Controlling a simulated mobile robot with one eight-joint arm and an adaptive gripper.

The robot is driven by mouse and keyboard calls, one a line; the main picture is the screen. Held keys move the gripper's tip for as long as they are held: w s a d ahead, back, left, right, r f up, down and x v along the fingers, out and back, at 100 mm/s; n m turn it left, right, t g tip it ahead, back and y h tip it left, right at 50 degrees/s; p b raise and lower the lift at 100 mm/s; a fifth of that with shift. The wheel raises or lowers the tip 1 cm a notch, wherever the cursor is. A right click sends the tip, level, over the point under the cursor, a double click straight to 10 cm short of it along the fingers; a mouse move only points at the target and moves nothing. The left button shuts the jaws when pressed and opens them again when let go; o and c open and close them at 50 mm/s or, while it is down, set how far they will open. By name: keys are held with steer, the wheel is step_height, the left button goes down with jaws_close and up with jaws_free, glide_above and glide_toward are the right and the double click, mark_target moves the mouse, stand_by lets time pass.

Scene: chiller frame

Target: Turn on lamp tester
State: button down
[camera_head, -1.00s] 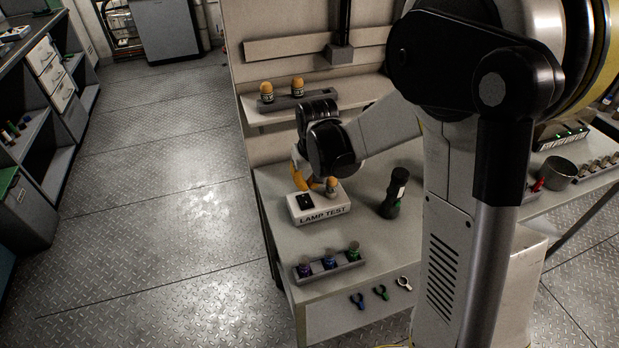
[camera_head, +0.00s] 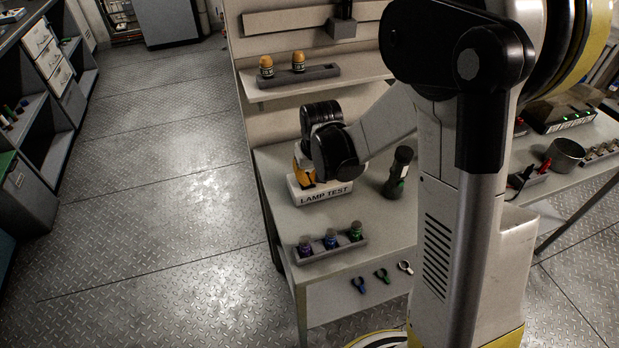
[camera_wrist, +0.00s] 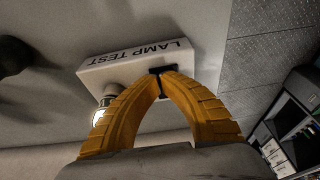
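The lamp tester (camera_head: 327,193) is a white box marked LAMP TEST on the bench, and it also shows in the wrist view (camera_wrist: 120,65). Its black switch (camera_wrist: 184,70) shows in the wrist view right at my fingertips, partly covered by them. A lamp (camera_wrist: 108,97) stands on the tester, partly behind one finger. My gripper (camera_wrist: 164,72) has its yellow fingers shut with the tips together at the switch; I cannot tell whether they touch it. In the head view my gripper (camera_head: 305,176) is over the tester, and my arm hides the lamp and switch.
A dark flashlight-like object (camera_head: 398,172) stands right of the tester. A rack of small coloured items (camera_head: 330,250) lies in front. Two yellow-capped items (camera_head: 298,62) stand on the shelf behind. A pot (camera_head: 565,154) is at the right.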

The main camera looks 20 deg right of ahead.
steer(key=shift+w+r, duration=0.1)
steer(key=shift+w, duration=0.05)
steer(key=shift+w+r, duration=0.2)
steer(key=shift+w, duration=0.45)
steer(key=shift+r+p, duration=0.35)
steer(key=shift+p, duration=0.05)
steer(key=p+v, duration=0.1)
steer(key=v, duration=0.1)
steer(key=p+v, duration=0.2)
steer(key=v, duration=0.1)
steer(key=shift+w, duration=0.25)
steer(key=s+p+v, duration=0.2)
steer(key=v, duration=0.6)
steer(key=shift+f, duration=0.15)
